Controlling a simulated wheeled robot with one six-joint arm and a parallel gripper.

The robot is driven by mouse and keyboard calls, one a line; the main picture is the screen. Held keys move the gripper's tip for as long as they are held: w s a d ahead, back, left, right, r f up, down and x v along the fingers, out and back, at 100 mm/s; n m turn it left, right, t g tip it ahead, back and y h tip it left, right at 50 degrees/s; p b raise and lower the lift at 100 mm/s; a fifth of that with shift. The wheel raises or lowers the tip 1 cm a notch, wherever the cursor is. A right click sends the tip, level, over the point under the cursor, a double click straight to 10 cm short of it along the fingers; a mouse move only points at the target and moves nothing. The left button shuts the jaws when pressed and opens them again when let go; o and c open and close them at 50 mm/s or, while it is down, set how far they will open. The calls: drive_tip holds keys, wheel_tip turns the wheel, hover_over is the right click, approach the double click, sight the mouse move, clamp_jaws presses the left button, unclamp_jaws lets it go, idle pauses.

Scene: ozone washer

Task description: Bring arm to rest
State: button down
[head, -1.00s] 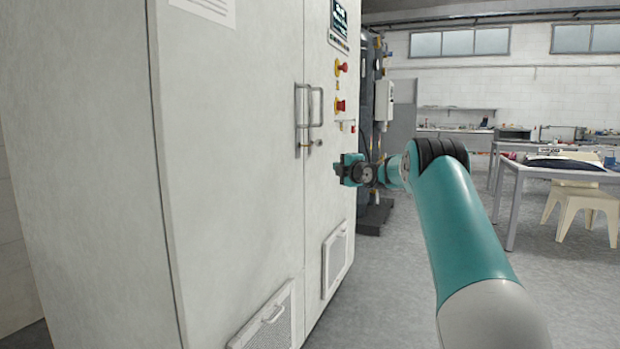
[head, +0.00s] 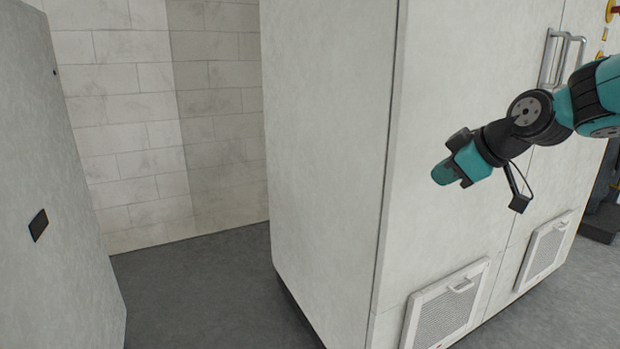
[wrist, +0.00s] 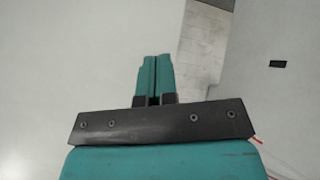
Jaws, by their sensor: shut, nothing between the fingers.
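My gripper (head: 440,173) is at the right of the head view, in front of the pale cabinet (head: 325,150). It points to the left and slightly down. In the wrist view the two teal fingers of my gripper (wrist: 154,72) lie together with nothing between them. The cabinet's closed double doors have metal handles (head: 558,60) at the upper right, partly behind my arm. Whether my arm clears the cabinet front by much is hard to tell.
Two vent grilles (head: 447,308) (head: 545,252) sit low on the cabinet doors. Another grey cabinet (head: 60,190) stands at the left. Between them is bare floor (head: 200,285) leading to a white block wall (head: 130,130).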

drive_tip(key=s+a+f+m+g, duration=0.1)
drive_tip(key=s+a+f+g, duration=0.2)
drive_tip(key=s, duration=0.8)
drive_tip(key=s+a+f+m+g+h, duration=0.1)
drive_tip(key=s+a+f+g, duration=0.2)
drive_tip(key=s, duration=0.8)
drive_tip(key=s+a+f+m+g, duration=0.2)
drive_tip(key=s+a, duration=0.2)
drive_tip(key=s, duration=0.7)
wheel_tip(320, 180, up, 24)
drive_tip(key=w+p, duration=0.1)
drive_tip(key=p, duration=2.2)
drive_tip(key=shift+a+p, duration=0.2)
drive_tip(key=shift+p, duration=0.1)
drive_tip(key=shift+w, duration=0.1)
drive_tip(key=shift+d, duration=0.15)
